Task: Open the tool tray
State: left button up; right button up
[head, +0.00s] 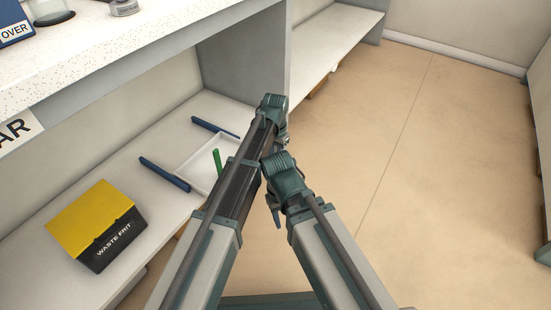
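The tool tray (195,168) appears to be the shallow white tray on the shelf under the counter. A slim green tool (217,162) stands or leans in it. One dark blue bar (165,174) lies along its near left side and another blue bar (214,127) along its far side. My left arm covers the tray's right part. My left gripper (283,132) is to the right of the tray, at the end of the arm, with its fingers mostly hidden. My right gripper (277,213) is close below it, seen from above. I cannot see whether either is open, and I see nothing held.
A black bin with a yellow top, marked WASTE FRIT (115,242), stands on the shelf left of the tray. The speckled white counter (130,40) overhangs the shelf. A grey upright panel (245,60) stands behind the arms. The tan floor (440,150) to the right is clear.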

pick_arm(q)
notch_tip(320, 180, up, 11)
jog(key=p, duration=0.9)
jog(key=shift+p, duration=0.4)
jog(key=shift+f, duration=0.1)
jog(key=s+a+n, duration=0.1)
jog(key=s+a, duration=0.3)
jog(key=s, duration=0.4)
jog(key=s+a+r+n+y+p, duration=0.1)
jog(key=s+a, duration=0.2)
jog(key=s, duration=0.5)
jog(key=s+a+n, duration=0.1)
jog(key=s+a, duration=0.3)
jog(key=s, duration=0.4)
notch_tip(320, 180, up, 38)
jog(key=p, duration=3.8)
jog(key=shift+w+d+r, duration=0.15)
jog(key=shift+w+d, duration=0.05)
jog(key=shift+s, duration=0.15)
